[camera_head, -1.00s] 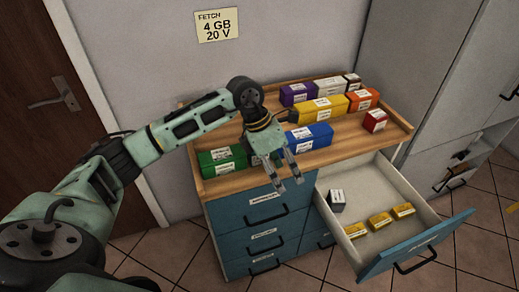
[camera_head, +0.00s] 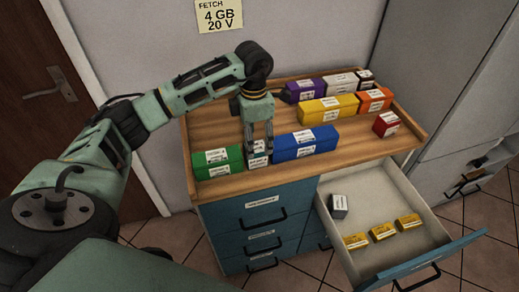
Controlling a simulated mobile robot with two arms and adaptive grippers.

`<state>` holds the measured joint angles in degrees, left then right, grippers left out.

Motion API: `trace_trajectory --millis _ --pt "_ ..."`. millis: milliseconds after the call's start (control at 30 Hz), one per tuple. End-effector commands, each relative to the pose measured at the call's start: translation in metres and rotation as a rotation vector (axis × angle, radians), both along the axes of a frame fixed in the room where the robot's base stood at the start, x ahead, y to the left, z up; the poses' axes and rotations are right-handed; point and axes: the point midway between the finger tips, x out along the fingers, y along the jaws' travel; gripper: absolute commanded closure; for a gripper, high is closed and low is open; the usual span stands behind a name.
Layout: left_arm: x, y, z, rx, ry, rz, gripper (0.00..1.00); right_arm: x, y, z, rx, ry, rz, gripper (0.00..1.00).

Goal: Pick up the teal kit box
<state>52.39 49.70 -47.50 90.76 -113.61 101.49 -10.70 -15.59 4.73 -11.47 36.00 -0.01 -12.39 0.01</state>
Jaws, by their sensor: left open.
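The teal kit box (camera_head: 257,161) is small and has a white label. It stands near the front edge of the wooden cabinet top, between a green box (camera_head: 217,163) and a blue box (camera_head: 305,144). My left gripper (camera_head: 259,151) points down right at the teal box, with its two fingers apart at the box's left and right sides. The gripper hides much of the box, and I cannot tell whether the fingers touch it. My right gripper is not in view.
Purple (camera_head: 304,90), yellow (camera_head: 327,109), orange (camera_head: 375,100) and red (camera_head: 386,124) boxes stand farther back and right. An open drawer (camera_head: 372,187) at front right holds several small boxes. A "FETCH 4 GB 20 V" note (camera_head: 219,15) hangs on the wall.

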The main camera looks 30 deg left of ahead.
Motion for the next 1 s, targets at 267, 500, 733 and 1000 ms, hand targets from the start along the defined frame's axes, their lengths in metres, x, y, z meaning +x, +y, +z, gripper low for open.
trace_trajectory --millis 267,500,733,1000 --pt "-0.003 -0.008 -0.034 -0.003 0.005 -0.001 0.35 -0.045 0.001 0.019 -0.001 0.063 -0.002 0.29" --pt "-0.003 -0.008 -0.058 -0.001 0.000 -0.001 0.35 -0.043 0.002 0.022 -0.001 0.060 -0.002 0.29" --pt "-0.002 -0.008 -0.059 -0.001 -0.001 -0.001 0.38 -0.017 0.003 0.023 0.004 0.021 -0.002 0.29" --pt "-0.002 -0.007 -0.059 -0.001 -0.002 -0.001 0.61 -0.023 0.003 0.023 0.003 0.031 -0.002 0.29"
